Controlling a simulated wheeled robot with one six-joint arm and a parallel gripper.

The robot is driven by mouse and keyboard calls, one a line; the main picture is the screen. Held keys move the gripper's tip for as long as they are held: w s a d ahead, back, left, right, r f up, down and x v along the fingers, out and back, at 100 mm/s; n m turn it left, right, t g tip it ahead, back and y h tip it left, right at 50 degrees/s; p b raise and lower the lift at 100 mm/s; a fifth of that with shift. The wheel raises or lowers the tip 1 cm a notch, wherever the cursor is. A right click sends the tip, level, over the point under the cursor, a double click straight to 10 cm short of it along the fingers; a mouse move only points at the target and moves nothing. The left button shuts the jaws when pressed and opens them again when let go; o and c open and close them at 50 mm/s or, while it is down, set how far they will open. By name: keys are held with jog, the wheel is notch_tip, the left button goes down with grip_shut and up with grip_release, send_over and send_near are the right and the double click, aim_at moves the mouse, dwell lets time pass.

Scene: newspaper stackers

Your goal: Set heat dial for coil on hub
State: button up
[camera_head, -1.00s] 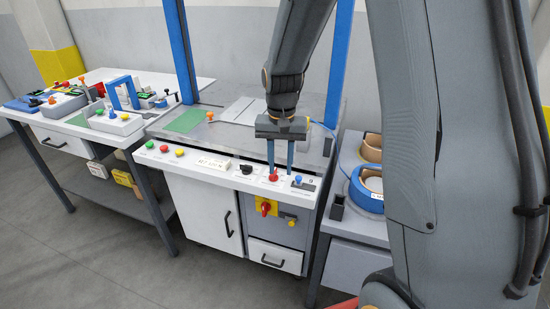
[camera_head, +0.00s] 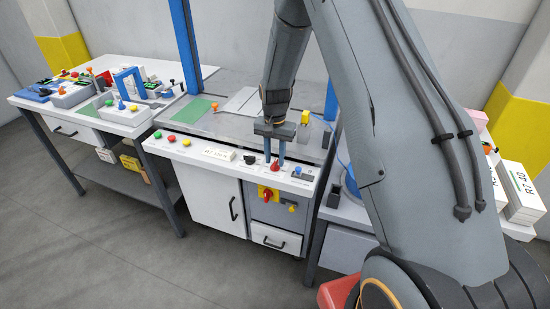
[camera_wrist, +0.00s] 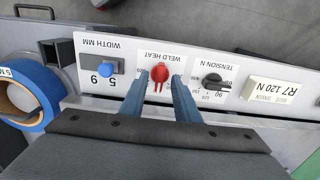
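The red weld heat dial (camera_head: 275,167) is on the sloping front panel of the bench machine. In the wrist view the dial (camera_wrist: 160,73) sits under the "WELD HEAT" label, its pointer end toward my gripper. My gripper (camera_head: 274,161) is over the panel with its two blue fingers apart. In the wrist view the fingertips of my gripper (camera_wrist: 160,76) are on either side of the dial, with a visible gap on each side; contact is not seen. A blue coil (camera_wrist: 38,94) with a label partly cut off lies at the left of the wrist view. I cannot identify the hub.
Beside the dial are a black tension knob (camera_wrist: 212,82), a blue width button (camera_wrist: 106,70) and a white "R7 120 N" block (camera_wrist: 268,92). A red switch on a yellow plate (camera_head: 268,193) is below. Left, a second bench (camera_head: 130,128) holds several fixtures. White stacks (camera_head: 522,195) stand right.

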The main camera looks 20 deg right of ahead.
jog(key=shift+f, duration=0.55)
grip_shut()
jog(key=n+b, duration=0.1)
jog(key=n, duration=0.3)
jog(key=shift+n+b, duration=0.85)
jog(key=shift+n, duration=1.55)
